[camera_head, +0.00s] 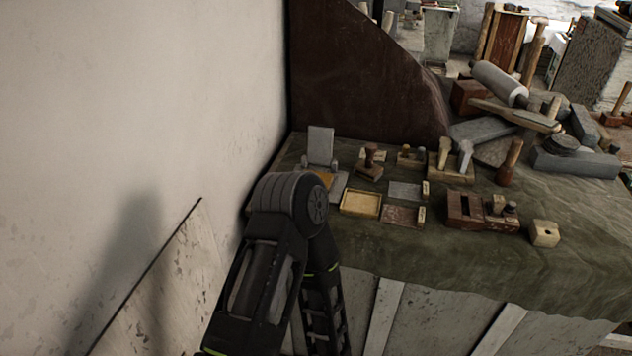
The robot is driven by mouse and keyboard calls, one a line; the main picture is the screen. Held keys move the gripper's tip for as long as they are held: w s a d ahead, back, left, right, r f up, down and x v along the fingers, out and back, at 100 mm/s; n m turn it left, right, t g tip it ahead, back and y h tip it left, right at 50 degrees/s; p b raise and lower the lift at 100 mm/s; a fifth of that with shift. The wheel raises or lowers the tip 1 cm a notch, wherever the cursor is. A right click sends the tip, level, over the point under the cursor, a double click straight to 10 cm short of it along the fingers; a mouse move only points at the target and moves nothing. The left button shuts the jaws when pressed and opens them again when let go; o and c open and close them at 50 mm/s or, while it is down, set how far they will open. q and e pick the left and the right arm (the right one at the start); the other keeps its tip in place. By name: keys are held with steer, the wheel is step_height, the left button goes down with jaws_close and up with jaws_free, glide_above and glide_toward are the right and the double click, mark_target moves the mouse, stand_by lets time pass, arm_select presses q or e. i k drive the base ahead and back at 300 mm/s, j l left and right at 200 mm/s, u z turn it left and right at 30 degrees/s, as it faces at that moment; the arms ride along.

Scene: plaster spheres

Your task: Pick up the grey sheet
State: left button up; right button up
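A small flat grey sheet (404,191) lies on the green cloth of the table, between a shallow yellow-lined tray (360,204) and a small wooden block (425,188). A brownish speckled plate (402,215) lies just in front of it. One of my dark arms rises from the bottom, left of the sheet and apart from it in the picture. Its gripper is not visible. My other gripper does not show either.
A grey upright piece (320,146) stands behind my arm. Stamps, a wooden plane-like tool (480,211) and a pale block (545,233) surround the sheet. Stone blocks and a roller (499,83) are piled at the back right. A wall (130,90) bounds the left.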

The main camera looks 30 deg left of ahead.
mark_target(396, 190)
steer(key=i, duration=0.8)
steer(key=u, duration=1.65)
steer(key=i+l, duration=0.05)
steer(key=l, duration=0.05)
